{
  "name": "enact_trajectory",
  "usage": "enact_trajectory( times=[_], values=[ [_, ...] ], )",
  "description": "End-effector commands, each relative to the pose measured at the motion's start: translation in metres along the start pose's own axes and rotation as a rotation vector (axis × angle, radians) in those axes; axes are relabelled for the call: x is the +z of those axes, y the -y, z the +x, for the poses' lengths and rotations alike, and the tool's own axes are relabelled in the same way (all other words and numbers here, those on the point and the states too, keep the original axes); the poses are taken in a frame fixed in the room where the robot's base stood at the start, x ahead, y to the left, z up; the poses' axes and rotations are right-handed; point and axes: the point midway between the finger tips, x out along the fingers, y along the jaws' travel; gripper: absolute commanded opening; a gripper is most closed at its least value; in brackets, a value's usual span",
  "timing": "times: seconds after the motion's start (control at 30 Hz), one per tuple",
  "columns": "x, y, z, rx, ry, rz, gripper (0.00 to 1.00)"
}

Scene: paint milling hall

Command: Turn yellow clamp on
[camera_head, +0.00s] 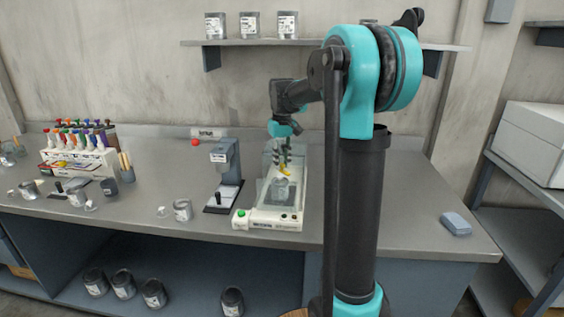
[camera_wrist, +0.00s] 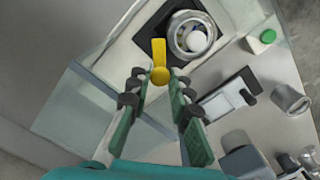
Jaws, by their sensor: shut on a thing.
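The yellow clamp (camera_wrist: 159,52) is a short yellow lever with a round end. It sits on a machine with a clear guard, beside a metal can (camera_wrist: 192,36). In the head view the clamp (camera_head: 285,170) shows as a small yellow piece above the can (camera_head: 281,187). My gripper (camera_wrist: 158,80) is shut on the clamp's round end, with the lever pointing away beyond the fingertips. In the head view my gripper (camera_head: 287,157) reaches down from above inside the guard. Exact finger contact is hard to make out.
The machine's white base (camera_head: 262,219) has a green button (camera_head: 241,213) at its front left. A grey stand device (camera_head: 224,168) is to its left, with a small can (camera_head: 183,210) further left. The clear guard (camera_wrist: 92,93) is close beside my fingers. The bench's right side is mostly clear.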

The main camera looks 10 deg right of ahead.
Motion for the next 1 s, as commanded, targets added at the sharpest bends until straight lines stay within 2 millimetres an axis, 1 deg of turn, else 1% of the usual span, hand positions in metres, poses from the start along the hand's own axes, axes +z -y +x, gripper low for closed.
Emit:
enact_trajectory(
  times=[0.6,0.8,1.0],
  values=[
    [-0.0005,-0.0001,-0.0005,0.000,-0.001,0.571,0.00],
    [-0.0005,-0.0001,-0.0005,0.000,-0.001,0.711,0.00],
    [-0.0006,-0.0001,-0.0005,0.000,-0.001,0.806,0.00]
  ],
)
